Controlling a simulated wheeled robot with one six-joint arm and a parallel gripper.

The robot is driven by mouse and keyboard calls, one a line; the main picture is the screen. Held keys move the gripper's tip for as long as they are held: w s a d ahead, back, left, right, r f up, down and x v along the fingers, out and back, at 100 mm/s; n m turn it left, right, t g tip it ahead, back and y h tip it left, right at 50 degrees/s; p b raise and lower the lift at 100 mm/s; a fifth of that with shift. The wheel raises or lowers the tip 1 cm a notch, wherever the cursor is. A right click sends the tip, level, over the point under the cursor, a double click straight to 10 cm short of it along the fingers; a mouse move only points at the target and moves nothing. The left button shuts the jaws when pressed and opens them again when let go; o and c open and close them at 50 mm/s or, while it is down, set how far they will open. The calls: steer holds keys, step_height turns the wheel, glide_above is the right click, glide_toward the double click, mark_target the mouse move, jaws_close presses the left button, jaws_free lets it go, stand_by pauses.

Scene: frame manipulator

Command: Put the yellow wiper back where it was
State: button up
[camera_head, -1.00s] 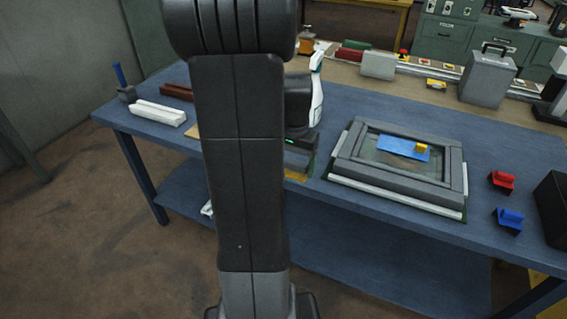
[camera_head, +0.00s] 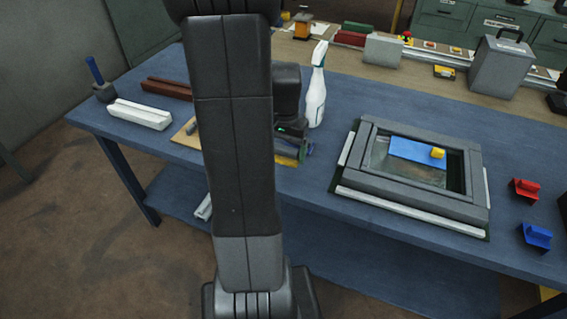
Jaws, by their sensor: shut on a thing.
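My gripper (camera_head: 290,146) is just right of my dark upright arm link, low over the blue table and in front of a white spray bottle. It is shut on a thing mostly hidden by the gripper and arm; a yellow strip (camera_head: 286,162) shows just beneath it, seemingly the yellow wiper. I cannot tell whether this touches the table. A separate small yellow block (camera_head: 438,153) sits on a blue plate (camera_head: 412,149) inside a grey frame (camera_head: 400,197).
The spray bottle (camera_head: 316,88) stands close behind my gripper. A tan board (camera_head: 184,136), white bar (camera_head: 140,114) and dark red bar (camera_head: 166,88) lie left. Red (camera_head: 526,190) and blue (camera_head: 537,236) pieces sit right. Bare table (camera_head: 315,200) lies between gripper and frame.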

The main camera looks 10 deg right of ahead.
mark_target(285, 173)
steer(key=shift+f, duration=3.1)
steer(key=shift+f, duration=0.1)
steer(key=shift+f, duration=0.15)
steer(key=o, duration=1)
steer(key=shift+c, duration=0.2)
steer(key=shift+r, duration=0.2)
step_height(285, 173, up, 12)
steer(key=shift+r, duration=0.1)
